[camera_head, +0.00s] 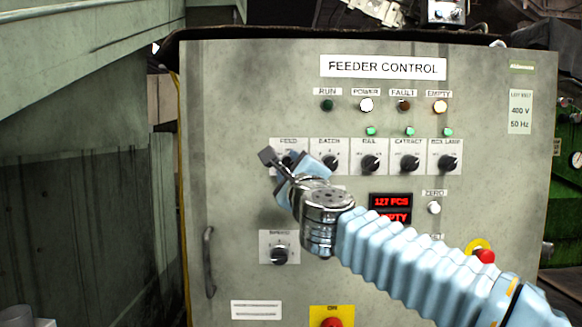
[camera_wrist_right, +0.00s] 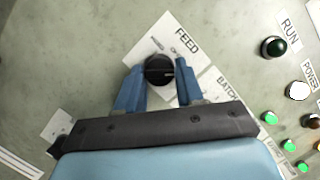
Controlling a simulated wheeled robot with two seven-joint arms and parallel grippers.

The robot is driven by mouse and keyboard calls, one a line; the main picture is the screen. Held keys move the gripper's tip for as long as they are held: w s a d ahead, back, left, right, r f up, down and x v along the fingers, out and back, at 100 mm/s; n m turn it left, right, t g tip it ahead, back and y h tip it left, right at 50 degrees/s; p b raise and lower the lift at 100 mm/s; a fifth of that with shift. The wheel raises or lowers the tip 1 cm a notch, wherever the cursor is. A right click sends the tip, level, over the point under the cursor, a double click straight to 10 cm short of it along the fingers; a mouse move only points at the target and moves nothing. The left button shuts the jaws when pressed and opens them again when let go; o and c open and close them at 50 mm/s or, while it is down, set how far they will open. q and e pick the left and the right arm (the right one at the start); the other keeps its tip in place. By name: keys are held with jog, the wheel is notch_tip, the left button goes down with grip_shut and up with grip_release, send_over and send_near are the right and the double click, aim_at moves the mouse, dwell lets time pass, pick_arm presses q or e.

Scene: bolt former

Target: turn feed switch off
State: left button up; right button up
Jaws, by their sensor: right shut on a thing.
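The feed switch is a black rotary knob on a white plate labelled FEED (camera_head: 289,142), at the left end of a row of switches on the feeder control panel (camera_head: 240,100). My right gripper (camera_head: 284,165) is at this switch and hides much of it in the head view. In the right wrist view, the black feed knob (camera_wrist_right: 159,70) sits between the two blue fingers of the right gripper (camera_wrist_right: 159,86), which is shut on it. The knob's exact pointer direction is hard to read. My left gripper is not in view.
The batch switch (camera_head: 330,162) is close on the right, followed by the rail switch (camera_head: 370,162) and others. A speed knob (camera_head: 279,256) is below. A red button (camera_head: 333,323) and an emergency stop (camera_head: 485,256) are lower. A door handle (camera_head: 209,262) is at left.

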jog(key=n+p, duration=0.1)
jog(key=p, duration=0.1)
jog(key=n+p, duration=0.2)
jog(key=n+g+p, duration=0.1)
jog(key=p, duration=0.1)
jog(key=shift+r+n+y, duration=0.3)
jog(key=shift+r+y, duration=0.05)
jog(key=shift+y, duration=0.05)
jog(key=shift+f+n+p, duration=0.1)
jog(key=shift+n+p, duration=0.2)
jog(key=shift+n, duration=0.1)
jog(key=shift+f+n+g, duration=0.15)
jog(key=shift+n+g, duration=0.65)
jog(key=shift+n, duration=1.1)
jog(key=o, duration=1)
jog(key=shift+d, duration=0.1)
